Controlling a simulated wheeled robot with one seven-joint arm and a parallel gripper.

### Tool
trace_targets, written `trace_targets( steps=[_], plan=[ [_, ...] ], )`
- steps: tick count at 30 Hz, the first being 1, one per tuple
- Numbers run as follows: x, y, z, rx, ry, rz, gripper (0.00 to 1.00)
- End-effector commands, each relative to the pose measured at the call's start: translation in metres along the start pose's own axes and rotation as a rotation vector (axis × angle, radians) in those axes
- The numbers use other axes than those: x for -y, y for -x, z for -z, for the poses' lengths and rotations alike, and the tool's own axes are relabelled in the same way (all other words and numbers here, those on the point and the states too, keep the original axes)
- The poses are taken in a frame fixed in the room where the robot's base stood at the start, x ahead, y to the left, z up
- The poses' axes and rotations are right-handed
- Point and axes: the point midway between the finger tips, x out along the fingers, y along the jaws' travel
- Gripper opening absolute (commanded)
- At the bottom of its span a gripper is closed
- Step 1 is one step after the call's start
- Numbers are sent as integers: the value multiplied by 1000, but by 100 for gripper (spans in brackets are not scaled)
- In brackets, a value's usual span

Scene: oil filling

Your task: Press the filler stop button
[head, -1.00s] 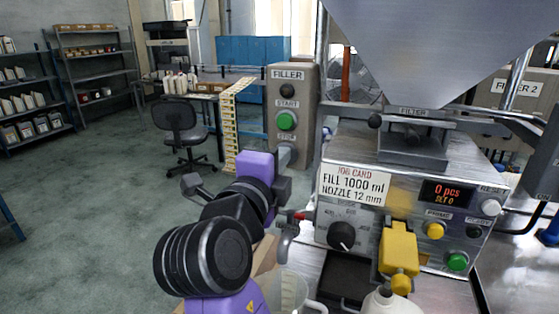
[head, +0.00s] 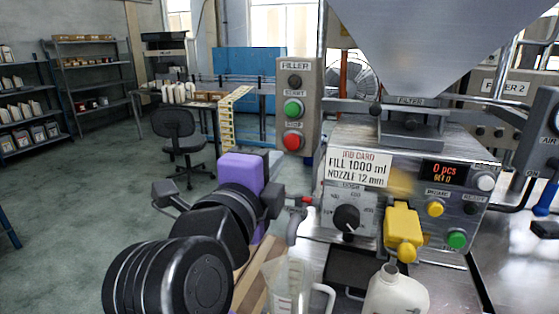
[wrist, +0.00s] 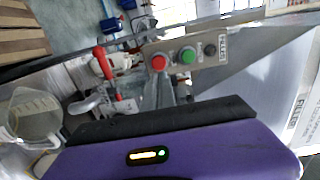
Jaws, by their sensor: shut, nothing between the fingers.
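The filler control box (head: 311,85) stands on a post left of the filling machine. It has a dark knob on top, a green start button (head: 293,108) in the middle and a red stop button (head: 293,140) below. In the wrist view the box lies sideways, with the stop button (wrist: 159,63) nearest the middle and the green button (wrist: 187,55) to its right. My gripper (wrist: 183,92) is shut and empty, seen just below the box in that view and apart from the red button.
The filler machine (head: 340,190) with a job card, dial and yellow nozzle stands to the right. A clear jug (head: 287,285) and a white bottle (head: 395,292) are at its front. Open floor lies left.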

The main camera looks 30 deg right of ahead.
Motion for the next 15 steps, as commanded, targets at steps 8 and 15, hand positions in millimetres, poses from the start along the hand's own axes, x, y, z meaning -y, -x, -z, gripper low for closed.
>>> trace_targets(
  steps=[8,15],
  plan=[
    [-1,38,-1,3,-1,1,0],
    [0,44,-1,2,0,0,0]
  ],
)
